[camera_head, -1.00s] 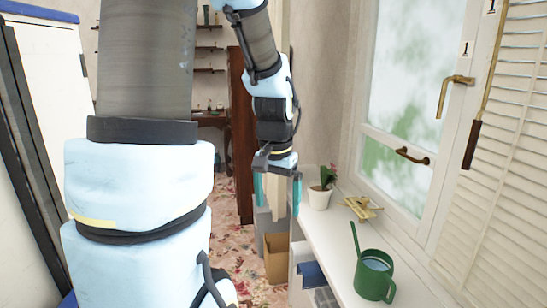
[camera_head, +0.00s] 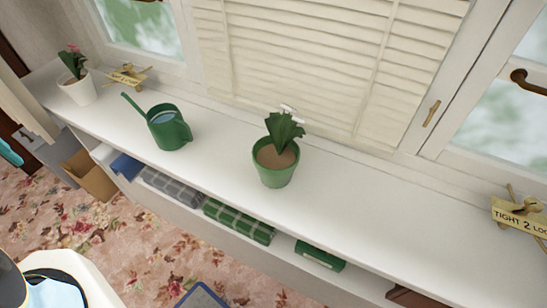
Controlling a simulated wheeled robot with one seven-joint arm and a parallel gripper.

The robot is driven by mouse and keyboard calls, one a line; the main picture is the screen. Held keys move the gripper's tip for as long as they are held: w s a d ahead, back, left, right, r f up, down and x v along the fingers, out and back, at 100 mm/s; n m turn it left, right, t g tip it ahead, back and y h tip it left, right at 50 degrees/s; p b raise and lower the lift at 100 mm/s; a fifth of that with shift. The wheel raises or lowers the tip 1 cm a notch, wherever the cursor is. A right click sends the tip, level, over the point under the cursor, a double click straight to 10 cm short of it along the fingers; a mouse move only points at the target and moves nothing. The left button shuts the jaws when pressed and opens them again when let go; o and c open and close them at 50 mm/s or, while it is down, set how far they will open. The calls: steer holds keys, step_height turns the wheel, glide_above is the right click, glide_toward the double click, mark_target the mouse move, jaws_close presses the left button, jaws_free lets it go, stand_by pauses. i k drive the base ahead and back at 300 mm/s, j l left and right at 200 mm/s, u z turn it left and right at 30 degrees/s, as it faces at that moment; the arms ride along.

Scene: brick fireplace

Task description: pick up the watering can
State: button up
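The green watering can (camera_head: 169,128) stands upright on the white window shelf (camera_head: 335,205), left of the middle. Its spout points to the upper left and its handle is on the right side. Its open top shows a pale blue inside. Only a teal piece of my gripper (camera_head: 9,153) shows at the left picture edge, well left of the can and apart from it. The rest of the gripper is out of frame, so its opening is hidden.
A green pot with a plant (camera_head: 274,160) stands right of the can. A white flowerpot (camera_head: 79,90) and a yellow model plane (camera_head: 128,76) are to its left. Another yellow plane (camera_head: 520,212) is far right. Folded cloths (camera_head: 238,221) lie below the shelf.

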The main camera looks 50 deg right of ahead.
mark_target(159, 121)
steer(key=i+z, duration=0.1)
steer(key=z, duration=0.3)
steer(key=i+j+z, duration=0.1)
steer(key=z, duration=0.35)
steer(key=i+j+z, duration=0.1)
steer(key=z, duration=0.3)
steer(key=i+j+z, duration=0.1)
steer(key=j, duration=0.25)
steer(key=i+j+z, duration=0.1)
steer(key=j, duration=0.3)
steer(key=i+j+z, duration=0.15)
steer(key=j, duration=0.25)
steer(key=i+j+z, duration=0.1)
steer(key=j, duration=0.3)
steer(key=i+j+z, duration=0.1)
steer(key=j, duration=0.35)
steer(key=i, duration=0.1)
